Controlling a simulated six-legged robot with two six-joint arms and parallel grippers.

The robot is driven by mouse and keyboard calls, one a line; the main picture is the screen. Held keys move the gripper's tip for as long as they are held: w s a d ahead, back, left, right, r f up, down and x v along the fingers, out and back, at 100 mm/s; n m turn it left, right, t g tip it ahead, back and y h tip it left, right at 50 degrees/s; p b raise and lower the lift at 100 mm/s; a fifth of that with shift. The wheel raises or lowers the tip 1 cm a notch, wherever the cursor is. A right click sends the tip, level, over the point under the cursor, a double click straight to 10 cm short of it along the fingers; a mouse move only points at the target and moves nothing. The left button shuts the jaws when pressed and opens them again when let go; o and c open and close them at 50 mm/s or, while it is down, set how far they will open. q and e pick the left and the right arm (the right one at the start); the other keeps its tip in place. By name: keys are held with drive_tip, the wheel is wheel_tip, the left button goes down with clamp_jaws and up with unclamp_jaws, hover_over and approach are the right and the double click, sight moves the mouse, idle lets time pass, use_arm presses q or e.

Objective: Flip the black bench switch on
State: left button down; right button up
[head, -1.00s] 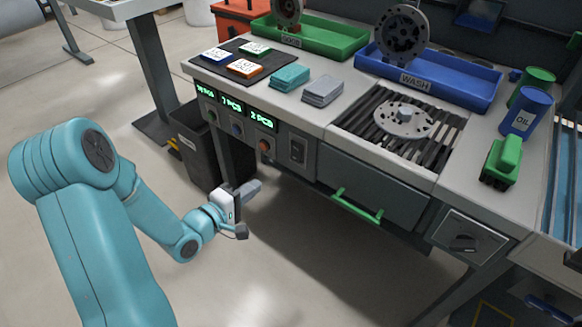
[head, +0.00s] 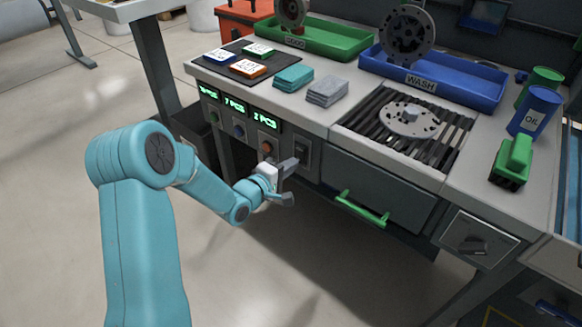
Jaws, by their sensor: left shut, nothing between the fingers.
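The black bench switch (head: 302,150) is a dark rocker on a grey plate on the bench's front panel, right of the row of coloured buttons. My left gripper (head: 291,164) is shut and empty. Its fingertips point at the panel just below and left of the switch and overlap the lower part of its plate in the picture. I cannot tell whether they touch it. The rocker's on or off position is too small to tell. My right gripper is out of view.
Red (head: 267,147), blue (head: 239,131) and green (head: 214,118) buttons sit left of the switch under lit green displays (head: 236,105). A green drawer handle (head: 362,209) juts out to the right. A dark rotary knob (head: 472,246) is farther right. The floor before the bench is clear.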

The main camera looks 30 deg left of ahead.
use_arm(q)
drive_tip(key=shift+w, duration=0.35)
